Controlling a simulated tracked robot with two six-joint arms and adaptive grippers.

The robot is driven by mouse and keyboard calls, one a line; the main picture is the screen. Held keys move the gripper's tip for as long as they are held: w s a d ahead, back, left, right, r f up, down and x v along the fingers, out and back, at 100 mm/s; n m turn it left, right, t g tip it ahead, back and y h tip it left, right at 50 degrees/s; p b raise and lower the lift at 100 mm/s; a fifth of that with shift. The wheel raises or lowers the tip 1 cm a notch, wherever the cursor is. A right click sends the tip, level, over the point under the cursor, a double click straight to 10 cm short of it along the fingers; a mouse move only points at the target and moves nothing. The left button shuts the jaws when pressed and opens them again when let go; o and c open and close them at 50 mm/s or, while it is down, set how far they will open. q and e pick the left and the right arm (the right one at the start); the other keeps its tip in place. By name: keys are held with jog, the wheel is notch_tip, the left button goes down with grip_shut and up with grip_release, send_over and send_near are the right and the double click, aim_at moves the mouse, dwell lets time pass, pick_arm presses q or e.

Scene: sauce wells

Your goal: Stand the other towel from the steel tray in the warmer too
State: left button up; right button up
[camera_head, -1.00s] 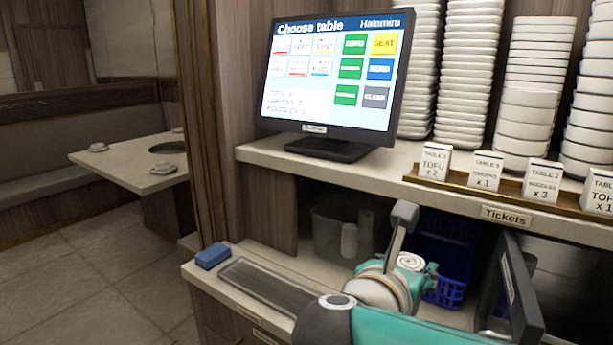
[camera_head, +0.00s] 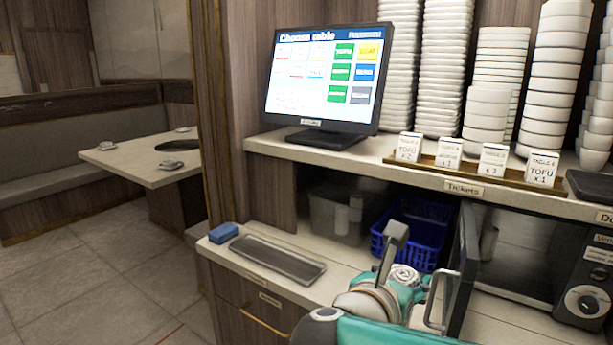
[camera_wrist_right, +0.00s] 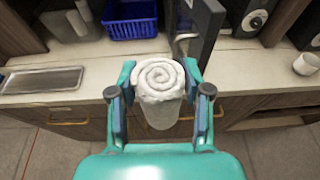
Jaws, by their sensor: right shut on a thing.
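My right gripper (camera_wrist_right: 160,72) is shut on a rolled white towel (camera_wrist_right: 158,88), its spiral end facing up in the right wrist view. In the head view the right gripper (camera_head: 405,285) is partly hidden by my own arm. The steel tray (camera_head: 278,260) lies empty on the counter at left; it also shows in the wrist view (camera_wrist_right: 40,80). The warmer (camera_head: 588,285) is the dark appliance with a knob at right. Its dark door (camera_head: 463,268) stands open beside my right gripper. The warmer's inside is mostly hidden. My left gripper is out of view.
A blue sponge (camera_head: 223,233) lies beside the tray. A grey bin (camera_head: 325,212) and a blue basket (camera_head: 425,225) stand at the back under the shelf. A white cup (camera_wrist_right: 307,63) stands at right. The open door is an obstacle close to my gripper.

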jog(key=f, duration=0.1)
jog(key=w+f, duration=0.1)
jog(key=f, duration=0.2)
jog(key=shift+w+f, duration=0.15)
jog(key=shift+w, duration=0.2)
jog(key=s+d+f+m+g+h+p, duration=0.1)
jog(key=s+d+f, duration=0.1)
jog(key=f, duration=1.1)
jog(key=s+d+f+m+g+h+p, duration=0.1)
jog(key=s+d+f+m+p, duration=0.1)
jog(key=f, duration=1)
jog(key=shift+s+d+f+g+h, duration=0.3)
jog(key=shift+s+d+f+h, duration=0.15)
jog(key=shift+s, duration=0.55)
